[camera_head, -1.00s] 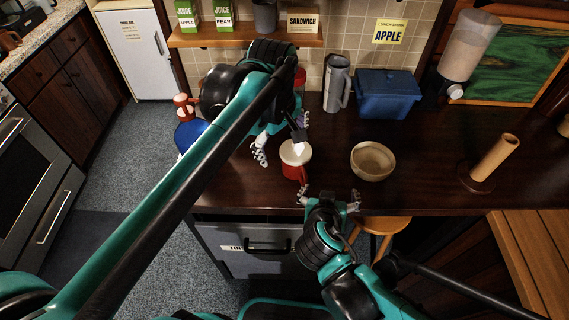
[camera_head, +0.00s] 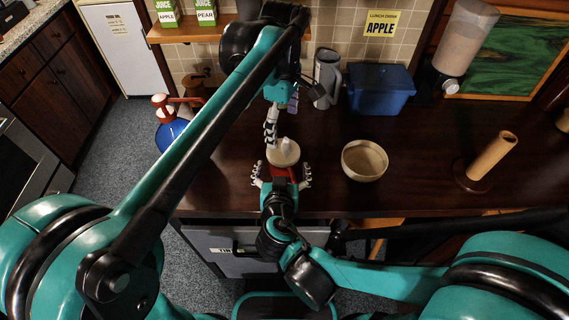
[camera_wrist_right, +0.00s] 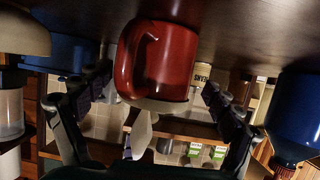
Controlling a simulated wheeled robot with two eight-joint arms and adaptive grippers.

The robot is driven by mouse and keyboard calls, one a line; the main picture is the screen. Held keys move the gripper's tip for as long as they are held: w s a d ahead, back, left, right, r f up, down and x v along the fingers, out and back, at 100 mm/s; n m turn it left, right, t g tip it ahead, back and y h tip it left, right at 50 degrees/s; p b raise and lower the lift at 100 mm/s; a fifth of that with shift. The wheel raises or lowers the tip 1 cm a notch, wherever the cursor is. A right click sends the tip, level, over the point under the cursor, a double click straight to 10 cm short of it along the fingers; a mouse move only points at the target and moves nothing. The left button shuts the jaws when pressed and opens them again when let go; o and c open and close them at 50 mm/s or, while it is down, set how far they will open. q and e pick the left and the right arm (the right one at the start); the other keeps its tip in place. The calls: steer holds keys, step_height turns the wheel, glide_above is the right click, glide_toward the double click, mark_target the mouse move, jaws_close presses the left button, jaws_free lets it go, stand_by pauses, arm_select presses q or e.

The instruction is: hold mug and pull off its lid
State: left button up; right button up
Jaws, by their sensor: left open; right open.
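A red mug (camera_head: 284,173) with a cream lid (camera_head: 283,153) and a small knob stands near the table's front edge. The right wrist view, upside down, shows the mug (camera_wrist_right: 180,60) with its handle to the left and the lid (camera_wrist_right: 160,104) on it. My right gripper (camera_head: 281,177) is open, low at the mug's front, one finger on each side and apart from it. My left gripper (camera_head: 278,122) is open above and behind the lid. One pale finger reaches down beside the knob; whether it touches is unclear. Its other finger is partly hidden.
A tan bowl (camera_head: 365,160) stands right of the mug. A grey tumbler (camera_head: 327,78) and a blue box (camera_head: 380,90) stand behind. The table between bowl and holder is clear.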

mark_target(283, 143)
steer(key=shift+x, duration=1.3)
steer(key=c, duration=1.7)
arm_select(q)
steer(key=shift+o, duration=0.7)
arm_select(e)
steer(key=shift+c, duration=0.5)
arm_select(q)
step_height(283, 143, up, 4)
steer(key=n, duration=0.5)
step_height(283, 143, down, 11)
steer(key=shift+f, duration=0.15)
arm_select(e)
steer(key=shift+s, duration=0.1)
